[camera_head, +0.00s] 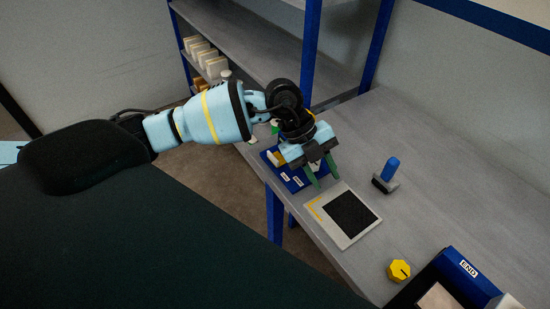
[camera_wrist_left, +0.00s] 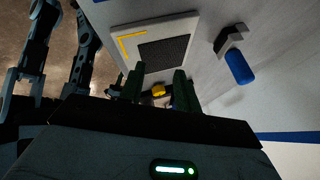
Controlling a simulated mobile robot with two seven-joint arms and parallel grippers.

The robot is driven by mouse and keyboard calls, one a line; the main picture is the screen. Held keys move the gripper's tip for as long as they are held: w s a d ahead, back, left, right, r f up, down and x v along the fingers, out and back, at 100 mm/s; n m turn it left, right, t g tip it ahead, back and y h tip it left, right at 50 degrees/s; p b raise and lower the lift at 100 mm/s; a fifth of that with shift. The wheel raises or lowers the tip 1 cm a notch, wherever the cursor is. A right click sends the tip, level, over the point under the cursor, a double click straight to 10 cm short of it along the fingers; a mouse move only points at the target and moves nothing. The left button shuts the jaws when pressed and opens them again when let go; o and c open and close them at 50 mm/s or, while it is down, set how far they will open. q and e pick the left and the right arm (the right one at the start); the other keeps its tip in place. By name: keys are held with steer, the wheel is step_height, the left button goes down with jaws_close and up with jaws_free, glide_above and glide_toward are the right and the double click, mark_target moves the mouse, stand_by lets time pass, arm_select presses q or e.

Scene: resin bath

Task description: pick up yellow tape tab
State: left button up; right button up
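My left gripper (camera_head: 327,181) is open, its two green fingers pointing down at the blue tray with white labels (camera_head: 296,181) on the bench. In the left wrist view the fingers of my left gripper (camera_wrist_left: 158,70) stand apart. A small yellow piece (camera_wrist_left: 158,91), likely the yellow tape tab, shows between them; I cannot tell whether they touch it. Dark arm parts show at the left of the wrist view; the right gripper's state is unclear.
A pale plate with a black square (camera_head: 316,208) lies just in front of the gripper. A blue-handled tool (camera_head: 391,166) stands to the right. A yellow knob (camera_head: 398,270) and a blue END box (camera_head: 447,267) are nearer. The bench right of the tool is clear.

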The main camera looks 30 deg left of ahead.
mark_target(273, 156)
arm_select(q)
steer(key=w+a+r+n+y, duration=0.1)
steer(key=a+y, duration=0.1)
steer(key=a, duration=0.3)
steer(key=w+a+r+n+y, duration=0.1)
steer(key=a+y, duration=0.1)
steer(key=a, duration=0.3)
steer(key=w+a+r+n+y, duration=0.1)
steer(key=a+y, duration=0.1)
steer(key=a, duration=0.3)
steer(key=shift+w+a+n+y, duration=0.2)
steer(key=shift+n+y, duration=0.1)
steer(key=shift+y, duration=0.1)
steer(key=shift+s+d+f, duration=0.1)
steer(key=shift+s+f, duration=0.05)
steer(key=shift+f, duration=1.85)
steer(key=shift+s+f, duration=0.15)
steer(key=shift+f, duration=1.85)
steer(key=shift+c, duration=0.4)
jaws_close()
